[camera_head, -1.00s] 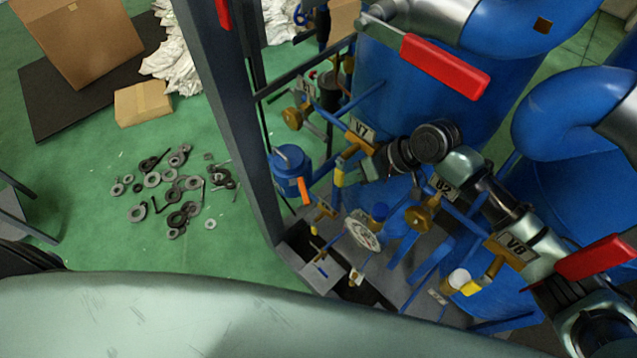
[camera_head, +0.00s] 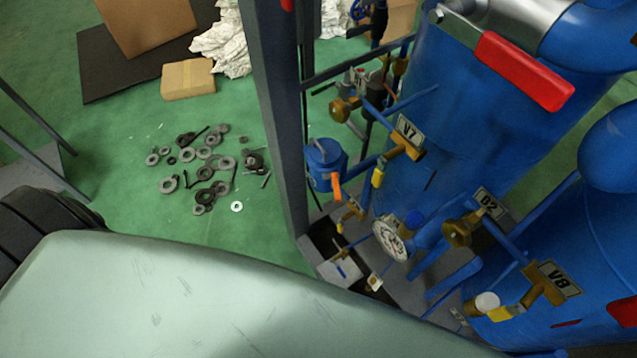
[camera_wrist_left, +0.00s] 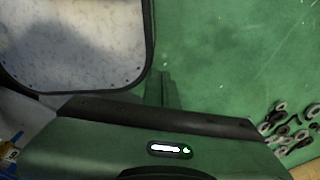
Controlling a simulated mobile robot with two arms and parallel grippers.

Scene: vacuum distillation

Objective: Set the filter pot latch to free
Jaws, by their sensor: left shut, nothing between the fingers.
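A small blue lidded pot (camera_head: 326,164), which looks like the filter pot, stands beside the dark frame post in the head view. An orange lever (camera_head: 337,188) hangs down at its lower front and looks like the latch. I cannot read its setting. My left gripper shows only in the left wrist view, as short dark fingers (camera_wrist_left: 168,89) that look closed and empty, over green floor. It is away from the pot, which I cannot see in that view. My right gripper is in neither view.
A dark upright post (camera_head: 277,120) stands just left of the pot. A V7 tag (camera_head: 408,130), brass valves and a gauge (camera_head: 391,238) crowd its right side. Loose rings (camera_head: 205,175) lie on green floor.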

